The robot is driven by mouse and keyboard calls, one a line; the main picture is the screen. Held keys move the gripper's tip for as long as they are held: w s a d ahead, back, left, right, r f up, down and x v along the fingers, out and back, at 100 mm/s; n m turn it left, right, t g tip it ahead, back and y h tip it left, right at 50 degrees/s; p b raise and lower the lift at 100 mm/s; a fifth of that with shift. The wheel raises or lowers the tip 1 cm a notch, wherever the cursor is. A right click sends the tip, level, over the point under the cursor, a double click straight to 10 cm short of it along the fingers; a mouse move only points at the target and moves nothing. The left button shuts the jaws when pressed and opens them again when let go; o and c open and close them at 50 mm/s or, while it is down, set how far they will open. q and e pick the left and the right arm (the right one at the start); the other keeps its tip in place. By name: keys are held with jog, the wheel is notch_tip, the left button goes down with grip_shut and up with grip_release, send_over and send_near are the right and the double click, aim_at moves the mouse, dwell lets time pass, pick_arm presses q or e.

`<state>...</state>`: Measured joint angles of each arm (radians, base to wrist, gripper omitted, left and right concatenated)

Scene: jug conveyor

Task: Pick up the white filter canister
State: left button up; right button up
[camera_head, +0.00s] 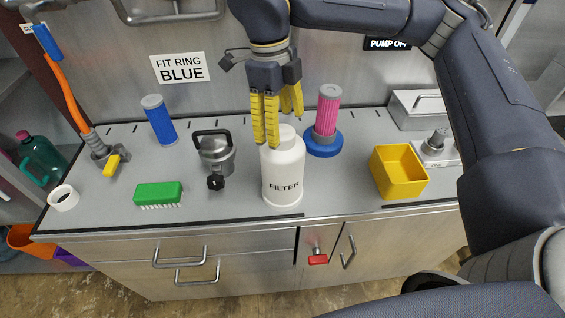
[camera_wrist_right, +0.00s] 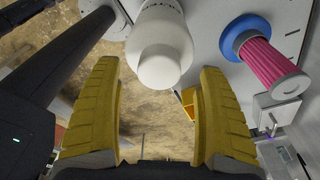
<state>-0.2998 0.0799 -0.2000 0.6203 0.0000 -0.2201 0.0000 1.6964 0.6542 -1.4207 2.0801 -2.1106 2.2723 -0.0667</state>
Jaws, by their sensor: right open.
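The white filter canister (camera_head: 283,170), labelled FILTER, stands upright near the counter's front edge in the head view. My right gripper (camera_head: 276,125) is open, pointing down at the canister's top, with yellow fingers partly overlapping its shoulder and cap. In the right wrist view the canister (camera_wrist_right: 160,45) shows cap-end toward me, ahead of the gap between the open fingers (camera_wrist_right: 158,68). The gap is empty; I see no grip on the canister. My left gripper is not in view.
A pink pleated filter in a blue ring (camera_head: 325,142) stands close right of the canister. A metal jug (camera_head: 215,155) stands to its left, with a green brush (camera_head: 158,195) farther left. A yellow bin (camera_head: 398,172) is right. The wall sign (camera_head: 180,68) reads FIT RING BLUE.

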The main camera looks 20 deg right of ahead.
aim_at(282, 131)
jog(key=shift+s+d+f, duration=0.1)
jog(key=shift+f, duration=0.65)
jog(key=shift+s+d+f, duration=0.1)
jog(key=shift+f, duration=0.65)
grip_shut()
